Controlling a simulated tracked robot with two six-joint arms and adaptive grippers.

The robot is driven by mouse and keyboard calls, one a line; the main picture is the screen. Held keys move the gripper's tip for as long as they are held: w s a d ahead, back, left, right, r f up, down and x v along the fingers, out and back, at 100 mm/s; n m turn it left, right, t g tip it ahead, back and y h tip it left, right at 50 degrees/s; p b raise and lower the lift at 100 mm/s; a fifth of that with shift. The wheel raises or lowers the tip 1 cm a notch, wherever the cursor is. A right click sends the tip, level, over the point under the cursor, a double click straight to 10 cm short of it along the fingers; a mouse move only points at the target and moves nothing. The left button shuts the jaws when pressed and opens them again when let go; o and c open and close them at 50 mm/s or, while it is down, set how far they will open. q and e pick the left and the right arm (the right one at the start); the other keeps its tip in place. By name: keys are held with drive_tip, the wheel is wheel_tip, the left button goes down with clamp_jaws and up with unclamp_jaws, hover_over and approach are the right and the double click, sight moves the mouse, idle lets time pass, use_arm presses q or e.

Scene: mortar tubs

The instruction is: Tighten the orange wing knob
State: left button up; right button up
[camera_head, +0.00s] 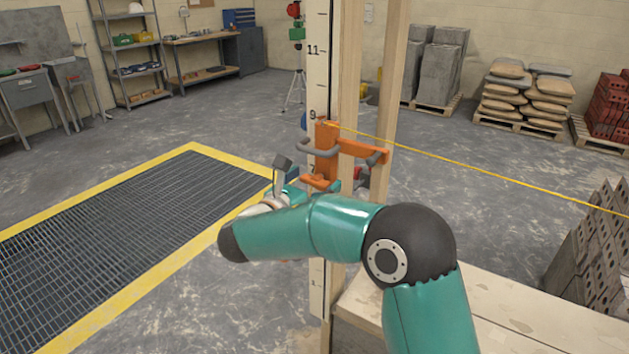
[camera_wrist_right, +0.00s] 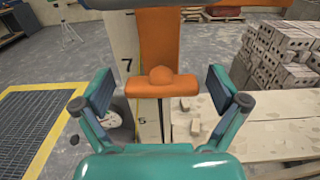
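The orange wing knob (camera_wrist_right: 162,86) is a flat bar with a rounded hub on a thin dark stem, at the middle of the right wrist view. In the head view the knob (camera_head: 319,184) shows low on the orange clamp (camera_head: 326,152), which sits on the numbered pole. My right gripper (camera_wrist_right: 160,92) is open, with one finger on each side of the knob and visible gaps to both wing ends. In the head view my right gripper (camera_head: 318,178) is partly hidden behind my forearm and the clamp. My left gripper is not in view.
The marked pole (camera_head: 319,70) stands upright beside timber posts (camera_head: 392,90). A yellow string (camera_head: 480,173) runs right from the clamp. A pale slab (camera_head: 560,325) and a block stack (camera_head: 600,240) are at right. A yellow-edged floor grate (camera_head: 130,220) lies left.

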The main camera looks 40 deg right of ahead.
drive_tip(key=v, duration=1.2)
drive_tip(key=shift+f, duration=0.1)
idle(0.4)
